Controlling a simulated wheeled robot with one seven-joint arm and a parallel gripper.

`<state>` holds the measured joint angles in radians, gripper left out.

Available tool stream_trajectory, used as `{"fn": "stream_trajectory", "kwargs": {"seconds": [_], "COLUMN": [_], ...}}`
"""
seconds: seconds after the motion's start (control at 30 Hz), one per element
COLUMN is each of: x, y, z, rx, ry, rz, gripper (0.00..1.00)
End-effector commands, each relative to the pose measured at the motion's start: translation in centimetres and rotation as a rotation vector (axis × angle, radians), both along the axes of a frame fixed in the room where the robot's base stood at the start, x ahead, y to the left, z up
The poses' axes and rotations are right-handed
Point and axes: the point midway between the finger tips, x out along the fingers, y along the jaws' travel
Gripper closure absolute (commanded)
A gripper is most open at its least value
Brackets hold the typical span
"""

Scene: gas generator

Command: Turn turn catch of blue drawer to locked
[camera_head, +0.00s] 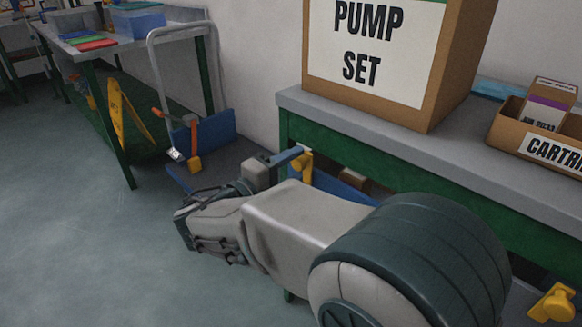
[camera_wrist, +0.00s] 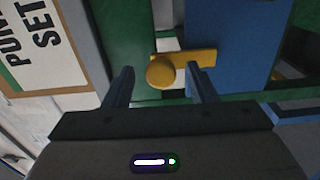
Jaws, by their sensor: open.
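The yellow turn catch (camera_wrist: 163,72) shows in the wrist view as a round knob with a flat bar. The bar runs right from the knob and overlaps the edge of the blue drawer (camera_wrist: 228,35). My gripper (camera_wrist: 161,68) is open, one finger on either side of the knob in the picture; contact cannot be told. In the head view the catch (camera_head: 305,168) sits under the bench top's edge, beside my gripper (camera_head: 294,156). The blue drawer (camera_head: 342,190) is partly hidden behind my arm there.
The green bench (camera_head: 322,140) carries a PUMP SET box (camera_head: 440,60) and a cartridge box (camera_head: 535,140). Another yellow catch (camera_head: 555,303) is at lower right. A hand trolley (camera_head: 215,128) stands by the wall. The floor at left is clear.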

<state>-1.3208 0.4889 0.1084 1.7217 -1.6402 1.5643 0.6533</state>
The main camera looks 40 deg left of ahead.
Motion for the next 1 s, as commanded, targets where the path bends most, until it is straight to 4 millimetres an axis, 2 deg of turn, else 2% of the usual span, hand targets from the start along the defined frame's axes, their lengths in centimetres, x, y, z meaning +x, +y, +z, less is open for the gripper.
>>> {"fn": "stream_trajectory", "kwargs": {"seconds": [0.17, 0.5, 0.7, 0.83, 1.0], "x": [-1.5, -8.9, -12.3, -13.3, -13.7], "y": [0.3, 1.1, 1.4, 1.5, 1.5], "z": [0.1, 0.2, 0.1, 0.1, 0.0], "rx": [-0.001, -0.003, -0.001, -0.001, 0.0], "ry": [0.001, 0.001, 0.001, -0.001, 0.0], "rz": [0.003, 0.004, 0.003, 0.001, 0.0], "gripper": [0.48, 0.48, 0.48, 0.48, 0.48]}}
